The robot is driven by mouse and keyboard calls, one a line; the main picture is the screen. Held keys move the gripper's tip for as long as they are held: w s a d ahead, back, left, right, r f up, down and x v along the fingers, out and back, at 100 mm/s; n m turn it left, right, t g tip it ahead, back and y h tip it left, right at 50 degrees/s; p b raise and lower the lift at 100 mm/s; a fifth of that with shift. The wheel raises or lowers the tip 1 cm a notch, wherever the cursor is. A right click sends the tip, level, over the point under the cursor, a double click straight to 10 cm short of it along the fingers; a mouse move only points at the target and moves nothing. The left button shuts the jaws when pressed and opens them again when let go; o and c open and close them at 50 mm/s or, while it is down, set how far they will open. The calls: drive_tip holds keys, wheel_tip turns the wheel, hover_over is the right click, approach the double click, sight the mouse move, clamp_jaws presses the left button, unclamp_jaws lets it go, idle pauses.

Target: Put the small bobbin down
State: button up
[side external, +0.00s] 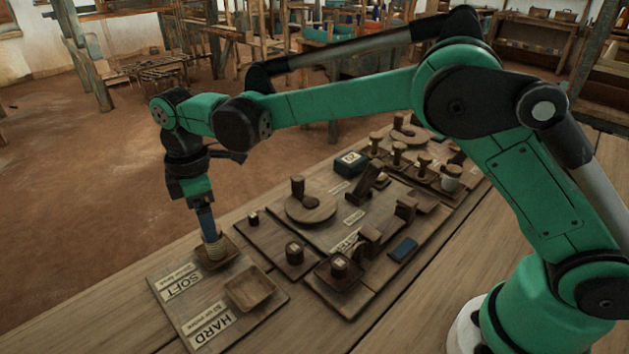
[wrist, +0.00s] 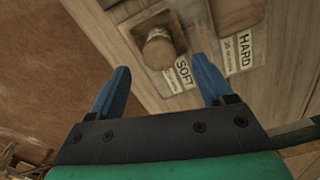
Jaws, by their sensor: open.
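The small bobbin (side external: 215,248), pale and wound with thread, stands in the wooden tray by the SOFT label (side external: 180,282). In the wrist view the bobbin (wrist: 158,50) is seen from above, inside the SOFT tray (wrist: 137,28). My gripper (side external: 209,228) is directly over the bobbin in the side view, its blue fingers pointing down. In the wrist view my gripper (wrist: 160,64) is open, with a finger on each side of the bobbin and a clear gap between them. From the side the fingers overlap the bobbin's top, so I cannot tell the exact clearance.
An empty HARD tray (side external: 250,288) lies beside the SOFT tray on the same board. The bare bench front (side external: 110,318) is free.

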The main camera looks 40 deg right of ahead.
drive_tip(key=s+d+r+m+t, duration=0.2)
drive_tip(key=d+r+m, duration=0.3)
drive_tip(key=r, duration=0.6)
drive_tip(key=s+d+f+m+t, duration=0.5)
drive_tip(key=s+d+m, duration=0.5)
drive_tip(key=s+d, duration=0.2)
drive_tip(key=shift+s+d, duration=0.15)
drive_tip(key=shift+s, duration=0.3)
